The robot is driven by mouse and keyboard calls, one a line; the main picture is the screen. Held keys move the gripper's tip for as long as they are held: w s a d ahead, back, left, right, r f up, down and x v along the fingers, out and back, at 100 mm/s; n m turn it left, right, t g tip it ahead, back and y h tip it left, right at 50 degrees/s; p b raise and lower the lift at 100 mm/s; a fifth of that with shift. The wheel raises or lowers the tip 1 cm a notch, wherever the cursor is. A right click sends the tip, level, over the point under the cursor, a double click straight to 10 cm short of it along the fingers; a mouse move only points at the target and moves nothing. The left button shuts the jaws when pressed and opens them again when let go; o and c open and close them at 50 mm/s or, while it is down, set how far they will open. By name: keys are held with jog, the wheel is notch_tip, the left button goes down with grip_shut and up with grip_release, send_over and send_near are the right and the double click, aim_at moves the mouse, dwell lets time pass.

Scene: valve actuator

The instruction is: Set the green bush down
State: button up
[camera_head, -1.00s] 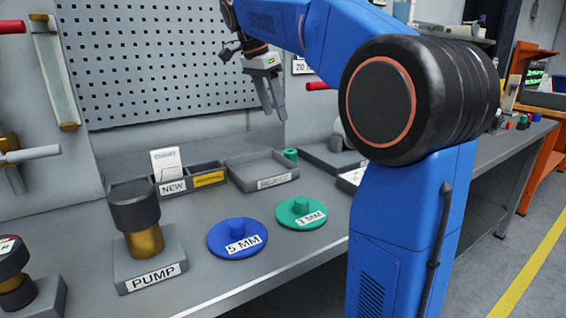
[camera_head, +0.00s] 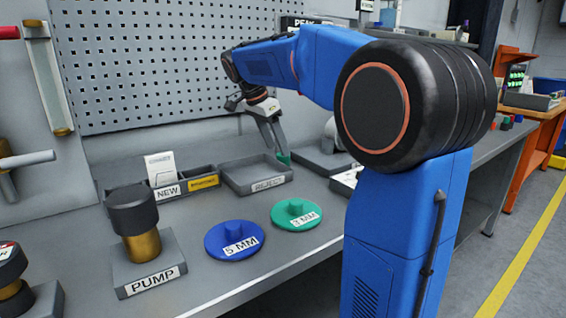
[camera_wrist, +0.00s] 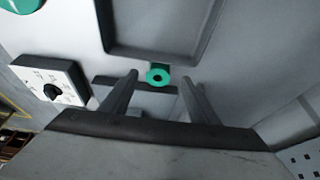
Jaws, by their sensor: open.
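The green bush (camera_head: 284,158) is a small ring-shaped piece on the bench, just behind the right end of the REJECT tray (camera_head: 262,188). In the wrist view the bush (camera_wrist: 157,77) shows its dark centre hole and lies between my fingertips in the picture, with a gap on each side. My gripper (camera_head: 282,152) is open and points down at the bush, partly covering it in the head view. The wrist view also shows my gripper (camera_wrist: 160,79) with its fingers spread and nothing clamped. How high the fingertips are above the bench is hard to tell.
The REJECT tray's wall also shows in the wrist view (camera_wrist: 150,55). A green 3 MM disc (camera_head: 296,213), a blue 5 MM disc (camera_head: 234,240) and the PUMP block (camera_head: 148,262) stand nearer. A dial box (camera_wrist: 50,88) lies left in the wrist view. The pegboard (camera_head: 150,60) rises behind.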

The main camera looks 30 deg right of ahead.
jog(key=shift+x, duration=2.7)
jog(key=shift+s+d, duration=0.15)
jog(key=c, duration=1.3)
jog(key=shift+r, duration=0.1)
notch_tip(320, 180, up, 10)
jog(key=shift+f, duration=0.1)
